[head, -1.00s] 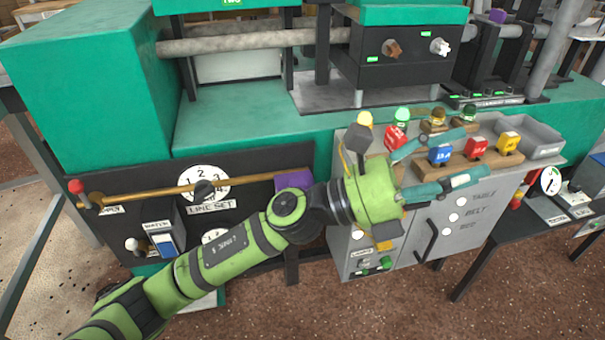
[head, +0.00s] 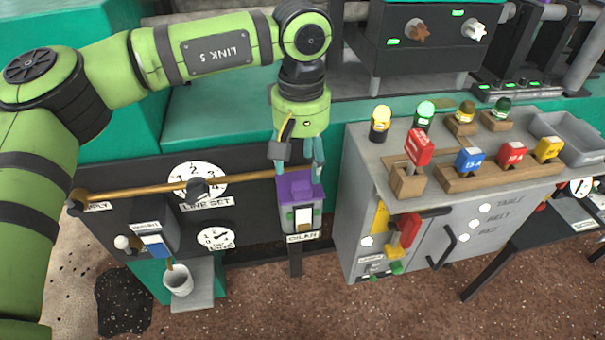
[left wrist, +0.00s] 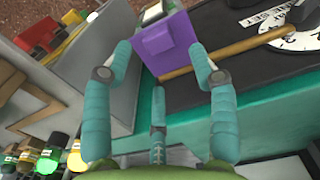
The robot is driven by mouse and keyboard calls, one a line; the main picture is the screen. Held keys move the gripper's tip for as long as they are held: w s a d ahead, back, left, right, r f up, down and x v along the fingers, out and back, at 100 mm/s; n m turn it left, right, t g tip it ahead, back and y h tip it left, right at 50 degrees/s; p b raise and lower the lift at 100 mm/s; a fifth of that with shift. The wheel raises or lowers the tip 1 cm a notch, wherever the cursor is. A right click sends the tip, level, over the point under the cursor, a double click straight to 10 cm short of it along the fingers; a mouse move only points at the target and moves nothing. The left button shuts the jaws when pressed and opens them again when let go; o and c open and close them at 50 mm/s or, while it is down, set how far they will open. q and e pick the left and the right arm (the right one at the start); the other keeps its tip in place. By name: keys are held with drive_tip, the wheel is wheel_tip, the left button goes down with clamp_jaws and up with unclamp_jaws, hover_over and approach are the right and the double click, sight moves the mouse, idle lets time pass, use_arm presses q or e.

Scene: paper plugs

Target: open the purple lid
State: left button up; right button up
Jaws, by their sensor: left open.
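The purple lid (head: 299,188) sits on top of a small grey box (head: 300,221) on the front of the black panel, above a label. The lid looks closed in the head view. My left gripper (head: 297,165) points down just above and behind the lid. In the left wrist view the open left gripper (left wrist: 155,78) has its teal fingers on either side of the purple lid (left wrist: 164,45). I cannot tell whether the fingers touch it. My right gripper is not in view.
A brass rod (head: 140,189) runs along the panel to the lid's left. A grey cabinet (head: 355,200) stands close on the right, with red, blue and yellow plugs and several coloured lamps on top. A white cup (head: 178,280) stands below at the left.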

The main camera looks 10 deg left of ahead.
sight(302, 185)
use_arm(q)
drive_tip(key=shift+f, duration=2.65)
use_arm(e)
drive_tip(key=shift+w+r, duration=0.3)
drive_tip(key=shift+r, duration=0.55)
use_arm(q)
drive_tip(key=shift+r, duration=0.1)
clamp_jaws()
